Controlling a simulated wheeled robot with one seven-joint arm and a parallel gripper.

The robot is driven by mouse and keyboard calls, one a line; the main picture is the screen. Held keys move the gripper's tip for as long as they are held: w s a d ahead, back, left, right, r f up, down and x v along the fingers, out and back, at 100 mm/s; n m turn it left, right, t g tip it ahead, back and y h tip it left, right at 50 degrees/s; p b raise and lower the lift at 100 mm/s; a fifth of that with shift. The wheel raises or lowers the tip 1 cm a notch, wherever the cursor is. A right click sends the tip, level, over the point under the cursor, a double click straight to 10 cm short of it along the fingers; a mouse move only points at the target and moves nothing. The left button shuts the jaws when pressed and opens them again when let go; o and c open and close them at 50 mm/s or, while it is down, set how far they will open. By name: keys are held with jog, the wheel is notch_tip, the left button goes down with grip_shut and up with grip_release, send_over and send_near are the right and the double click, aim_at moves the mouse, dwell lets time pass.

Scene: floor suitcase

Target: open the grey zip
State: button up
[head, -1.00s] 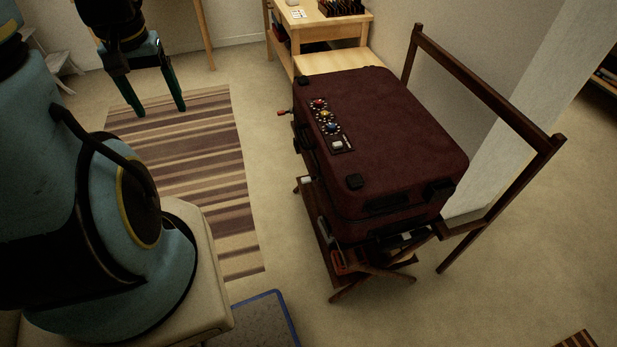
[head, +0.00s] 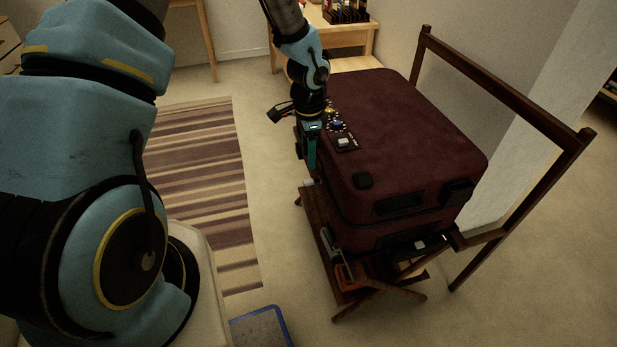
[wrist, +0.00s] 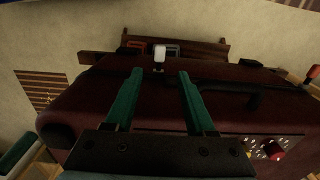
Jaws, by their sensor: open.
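The dark red suitcase (head: 420,130) lies shut on a wooden rack. In the wrist view its side (wrist: 240,80) runs across the picture. A pale grey zip pull (wrist: 160,56) sticks out from that side, just beyond my fingertips and between their lines. My gripper (wrist: 160,73) is open and empty, with its green fingers apart on either side of the pull, not touching it as far as I can tell. In the head view my gripper (head: 309,167) points down beside the suitcase's left side. A red pull (wrist: 314,72) shows at the wrist view's right edge.
A panel with dials (head: 340,133) sits on the suitcase top. The wooden rack (head: 318,222) stands under it, with a tall frame (head: 505,80) at the right. A striped rug (head: 205,190) and bare floor lie to the left.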

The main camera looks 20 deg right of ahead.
aim_at(308, 181)
notch_tip(308, 181, down, 9)
jog(key=shift+r+p, duration=0.1)
jog(key=shift+p, duration=0.45)
jog(key=shift+c, duration=0.2)
grip_shut()
dwell(0.9)
